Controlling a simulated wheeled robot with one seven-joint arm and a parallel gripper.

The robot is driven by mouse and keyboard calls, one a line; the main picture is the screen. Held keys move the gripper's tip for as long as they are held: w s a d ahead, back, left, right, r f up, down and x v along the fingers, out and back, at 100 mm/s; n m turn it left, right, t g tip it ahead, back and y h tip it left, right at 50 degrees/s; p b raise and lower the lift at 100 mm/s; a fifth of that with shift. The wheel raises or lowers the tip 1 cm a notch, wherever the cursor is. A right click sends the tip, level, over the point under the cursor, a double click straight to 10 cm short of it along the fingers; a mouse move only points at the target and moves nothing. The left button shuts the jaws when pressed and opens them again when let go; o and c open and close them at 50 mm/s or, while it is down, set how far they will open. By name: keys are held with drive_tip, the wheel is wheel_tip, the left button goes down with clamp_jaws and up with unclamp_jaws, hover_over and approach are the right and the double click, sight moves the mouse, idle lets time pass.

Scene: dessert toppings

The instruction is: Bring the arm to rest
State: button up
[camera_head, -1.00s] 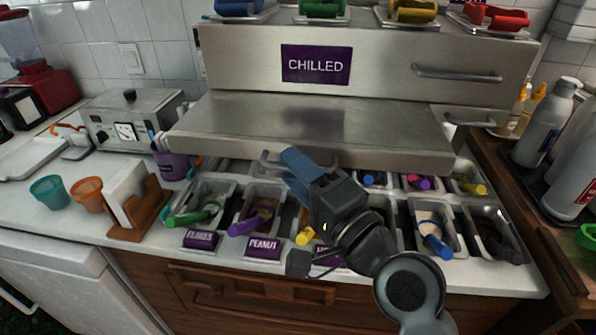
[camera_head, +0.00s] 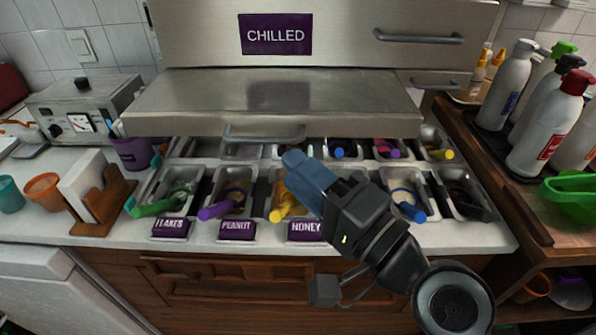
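My gripper (camera_head: 296,160) is at the middle of the picture, at the end of my dark arm, which comes in from the lower right. Its blue fingers point up and to the left, over the topping trays in front of the steel chilled cabinet (camera_head: 275,85). The fingers look close together, but I cannot see whether there is a gap between them. No held thing shows at the tips. My arm hides part of the front row of trays.
Steel trays with coloured scoops, including a green one (camera_head: 158,208) and a purple one (camera_head: 219,206), lie under the gripper. A napkin holder (camera_head: 97,197) and an orange cup (camera_head: 44,188) stand left. Bottles (camera_head: 551,120) and a green bowl (camera_head: 569,197) stand right.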

drive_tip(key=shift+f, duration=0.1)
drive_tip(key=s+d+f+t+h, duration=0.2)
drive_tip(key=s+d+f+h, duration=0.8)
drive_tip(key=s+d+f, duration=0.45)
drive_tip(key=s+d+r+n+h, duration=0.1)
drive_tip(key=s+d+n, duration=0.2)
drive_tip(key=s, duration=0.6)
drive_tip(key=s+d+r+n+g+h, duration=0.1)
drive_tip(key=s+n, duration=0.3)
drive_tip(key=s, duration=0.6)
drive_tip(key=shift+d+r+n+h, duration=0.4)
drive_tip(key=shift+d+r+h, duration=0.3)
drive_tip(key=shift+d, duration=0.2)
